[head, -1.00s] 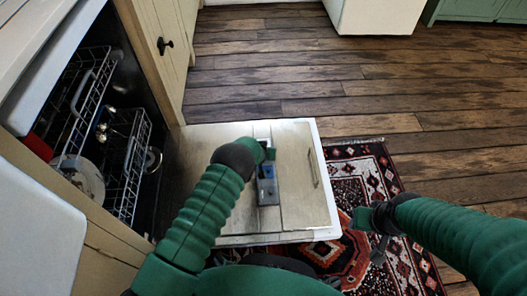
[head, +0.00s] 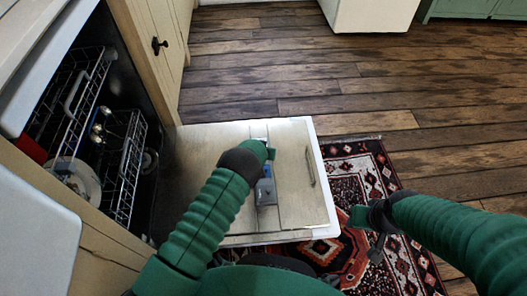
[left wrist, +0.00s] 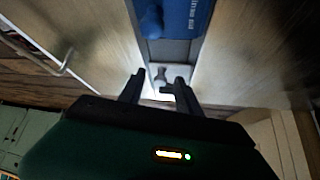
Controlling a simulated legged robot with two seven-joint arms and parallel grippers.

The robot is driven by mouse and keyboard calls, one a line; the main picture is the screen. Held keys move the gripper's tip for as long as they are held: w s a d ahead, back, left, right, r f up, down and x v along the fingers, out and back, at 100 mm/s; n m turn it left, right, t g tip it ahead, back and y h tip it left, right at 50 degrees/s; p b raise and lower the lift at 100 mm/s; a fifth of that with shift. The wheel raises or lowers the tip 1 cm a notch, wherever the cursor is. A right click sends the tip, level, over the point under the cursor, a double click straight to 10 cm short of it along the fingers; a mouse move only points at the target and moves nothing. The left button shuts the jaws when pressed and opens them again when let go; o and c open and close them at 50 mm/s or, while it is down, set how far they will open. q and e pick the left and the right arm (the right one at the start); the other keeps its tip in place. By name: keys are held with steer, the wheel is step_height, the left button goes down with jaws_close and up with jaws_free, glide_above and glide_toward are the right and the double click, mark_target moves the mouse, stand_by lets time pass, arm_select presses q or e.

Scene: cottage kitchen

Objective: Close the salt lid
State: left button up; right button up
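The dishwasher door (head: 305,205) lies open and flat, with a small grey unit (head: 266,194) set in its inner face. In the left wrist view the unit shows a blue panel (left wrist: 188,18) with lettering and a blue knob (left wrist: 152,22). Below them is a small pale latch-like piece (left wrist: 158,74). My left gripper (left wrist: 160,90) is open, its two fingers apart just below the pale piece; I cannot tell whether they touch it. In the head view my left gripper (head: 268,165) partly hides the unit. I cannot tell the lid's exact angle. My right gripper (head: 376,250) hangs over the rug, its opening unclear.
The dishwasher's wire racks (head: 125,160) stand at the left, with a plate (head: 78,180) in the lower one. A door handle (head: 311,175) is near the door's right edge. A patterned rug (head: 350,180) lies beside it. The wooden floor (head: 300,70) beyond is clear.

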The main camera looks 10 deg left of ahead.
arm_select(q)
steer(key=shift+r, duration=0.1)
steer(key=shift+s+r+p, duration=0.15)
steer(key=shift+r+p, duration=0.2)
steer(key=shift+p, duration=0.05)
steer(key=p+v, duration=0.9)
steer(key=v, duration=0.7)
steer(key=shift+p, duration=0.35)
steer(key=shift+s+f, duration=0.1)
steer(key=shift+f, duration=0.05)
